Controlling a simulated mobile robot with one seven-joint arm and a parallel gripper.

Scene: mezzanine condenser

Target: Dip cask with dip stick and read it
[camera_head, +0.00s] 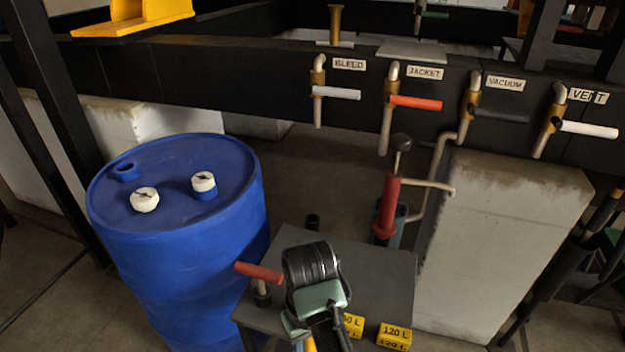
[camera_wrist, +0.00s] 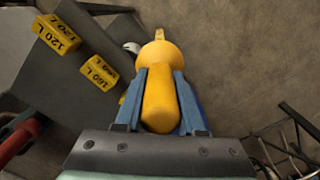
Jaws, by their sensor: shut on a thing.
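The blue cask (camera_head: 195,250) stands at the left in the head view. Its top has an open hole (camera_head: 127,172), a white cap (camera_head: 145,199) and a second white cap (camera_head: 204,184) on a short blue neck. My gripper (camera_wrist: 160,98) is shut on a yellow handle (camera_wrist: 158,75) between its blue fingers in the wrist view. In the head view my wrist hides most of my gripper, right of the cask. Yellow blocks marked 120 L (camera_head: 394,336) and, in the wrist view, 160 L (camera_wrist: 98,72) lie on the table.
A grey table (camera_head: 375,262) stands right of the cask, with a red lever (camera_head: 259,271) at its left edge. A red hand pump (camera_head: 387,205) stands behind it. Labelled valves line the dark beam (camera_head: 250,80). A pale block (camera_head: 500,240) stands at the right.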

